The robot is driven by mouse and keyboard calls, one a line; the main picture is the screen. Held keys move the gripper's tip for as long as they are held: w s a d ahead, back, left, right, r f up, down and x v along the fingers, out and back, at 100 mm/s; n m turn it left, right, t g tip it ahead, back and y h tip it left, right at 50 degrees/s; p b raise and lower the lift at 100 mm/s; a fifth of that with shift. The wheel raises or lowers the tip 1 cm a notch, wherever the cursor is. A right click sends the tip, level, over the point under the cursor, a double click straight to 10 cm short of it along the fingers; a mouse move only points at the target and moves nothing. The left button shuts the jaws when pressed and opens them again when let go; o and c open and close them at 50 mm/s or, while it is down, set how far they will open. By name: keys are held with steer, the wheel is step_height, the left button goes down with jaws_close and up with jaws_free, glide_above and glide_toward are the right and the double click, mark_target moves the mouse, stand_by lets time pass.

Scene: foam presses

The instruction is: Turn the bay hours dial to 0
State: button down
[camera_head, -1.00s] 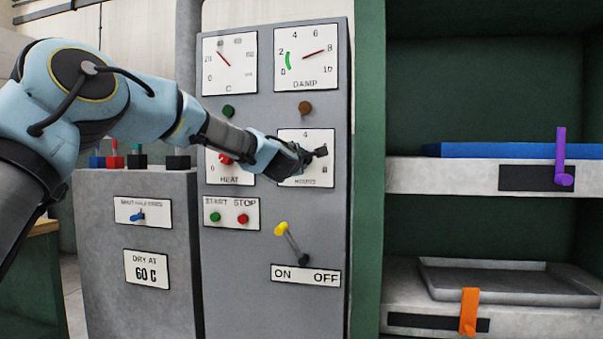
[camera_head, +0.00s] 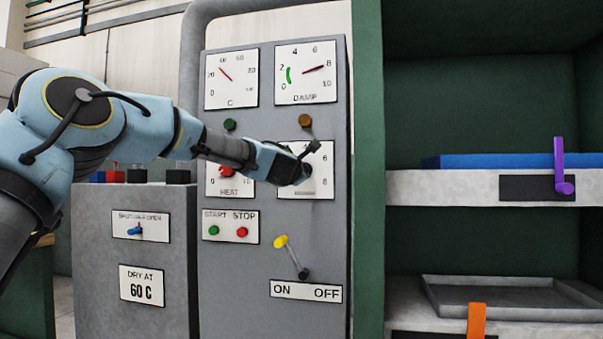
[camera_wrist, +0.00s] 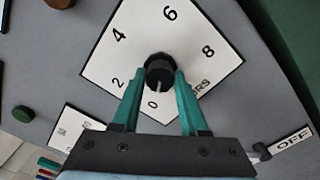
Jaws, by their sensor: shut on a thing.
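The bay hours dial has a white plate (camera_head: 323,185) on the grey panel, right of the heat dial. The plate also shows in the wrist view (camera_wrist: 217,68), turned, with 0, 2, 4, 6 and 8 on it. Its black knob (camera_wrist: 158,68) is in the middle, and a pale mark on it points down toward the 0. My gripper (camera_wrist: 160,82) has its green fingers on either side of the knob and is shut on it. In the head view my gripper (camera_head: 306,161) covers most of the knob and part of the scale.
A damp gauge (camera_head: 305,72) and a brown button (camera_head: 305,121) are above the dial. A yellow-tipped ON/OFF lever (camera_head: 291,256) is below it. The heat dial's plate (camera_head: 229,181) is close on the left. A green frame (camera_head: 369,200) stands right of the panel.

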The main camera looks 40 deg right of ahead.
steer(key=shift+c, duration=2.2)
jaws_free()
steer(key=b+v, duration=0.3)
steer(key=v, duration=0.7)
steer(key=shift+s+a, duration=0.15)
steer(key=shift+a, duration=0.2)
steer(key=shift+f, duration=0.1)
